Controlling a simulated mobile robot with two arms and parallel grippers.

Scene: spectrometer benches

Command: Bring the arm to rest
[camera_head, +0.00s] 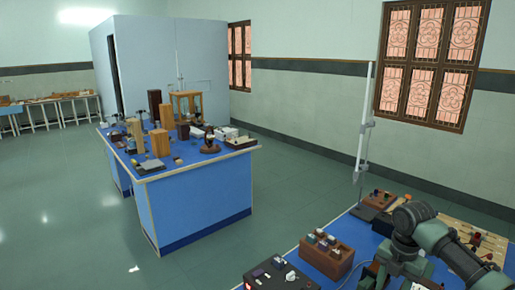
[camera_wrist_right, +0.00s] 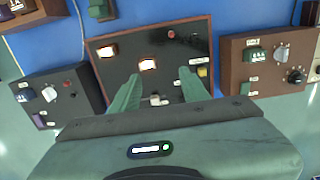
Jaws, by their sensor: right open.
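My right arm (camera_head: 440,240) comes in from the right edge in the head view, bent over the near blue bench. Its gripper (camera_wrist_right: 159,90) shows in the right wrist view, with two green fingers apart and nothing between them. The fingers point over a dark panel box (camera_wrist_right: 150,50) with a brown rim, lit yellowish windows, a red knob and small switches. I cannot tell whether the fingertips touch the panel. My left arm and gripper are not in view.
A black control box (camera_wrist_right: 58,95) is left of the panel and a brown one (camera_wrist_right: 268,60) right of it. A second blue bench (camera_head: 195,205) stands across open floor.

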